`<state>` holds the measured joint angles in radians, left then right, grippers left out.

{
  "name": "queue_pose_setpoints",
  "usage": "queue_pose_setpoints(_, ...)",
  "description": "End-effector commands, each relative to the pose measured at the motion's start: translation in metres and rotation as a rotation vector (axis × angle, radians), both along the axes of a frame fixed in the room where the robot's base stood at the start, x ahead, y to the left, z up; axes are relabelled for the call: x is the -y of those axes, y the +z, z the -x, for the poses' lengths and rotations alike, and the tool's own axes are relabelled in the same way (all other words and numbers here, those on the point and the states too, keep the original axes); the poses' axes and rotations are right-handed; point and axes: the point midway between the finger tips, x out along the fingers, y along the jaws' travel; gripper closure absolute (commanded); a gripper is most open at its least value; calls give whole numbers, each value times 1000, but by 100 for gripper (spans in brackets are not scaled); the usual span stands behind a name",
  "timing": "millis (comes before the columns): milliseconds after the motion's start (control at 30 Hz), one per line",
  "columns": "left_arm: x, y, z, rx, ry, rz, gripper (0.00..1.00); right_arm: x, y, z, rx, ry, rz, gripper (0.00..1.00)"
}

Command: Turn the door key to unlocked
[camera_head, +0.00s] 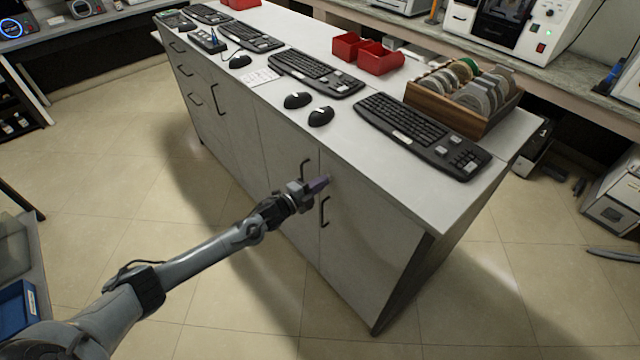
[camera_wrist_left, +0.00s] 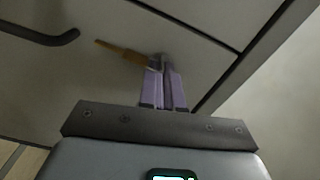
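The door key (camera_wrist_left: 122,51) is a brass-coloured bar in the left wrist view, just beyond my fingertips. It points to the upper left, and its right end meets the purple fingers of my left gripper (camera_wrist_left: 163,72). The fingers are close together and appear shut on that end; the contact is partly hidden. In the head view my left gripper (camera_head: 318,184) is at the front of the grey cabinet door (camera_head: 285,150), between two dark handles. The key and its lock are hidden there. My right gripper is in neither view.
A dark door handle (camera_wrist_left: 40,36) is left of the key in the left wrist view. The cabinet's white top (camera_head: 395,165) bears several keyboards, black mice, red bins (camera_head: 380,58) and a wooden rack (camera_head: 455,110). The tiled floor before the cabinet is clear.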

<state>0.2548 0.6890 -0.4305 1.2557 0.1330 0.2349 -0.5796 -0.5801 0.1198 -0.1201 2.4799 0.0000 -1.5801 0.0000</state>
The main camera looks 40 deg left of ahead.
Motion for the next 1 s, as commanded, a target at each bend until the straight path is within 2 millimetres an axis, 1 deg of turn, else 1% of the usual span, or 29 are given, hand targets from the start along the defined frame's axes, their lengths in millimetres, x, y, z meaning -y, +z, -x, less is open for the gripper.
queue_pose_setpoints(200,1,-1,0,22,-1,-133,100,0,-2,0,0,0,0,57)
queue_pose_setpoints(400,0,-2,0,35,-1,-206,100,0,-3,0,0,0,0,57)
queue_pose_setpoints(600,0,-2,0,40,-1,-236,100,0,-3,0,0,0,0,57)
queue_pose_setpoints(967,0,-2,0,41,-1,-240,100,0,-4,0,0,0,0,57)
queue_pose_setpoints(1000,0,-2,0,41,-1,-240,94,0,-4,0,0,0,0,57)
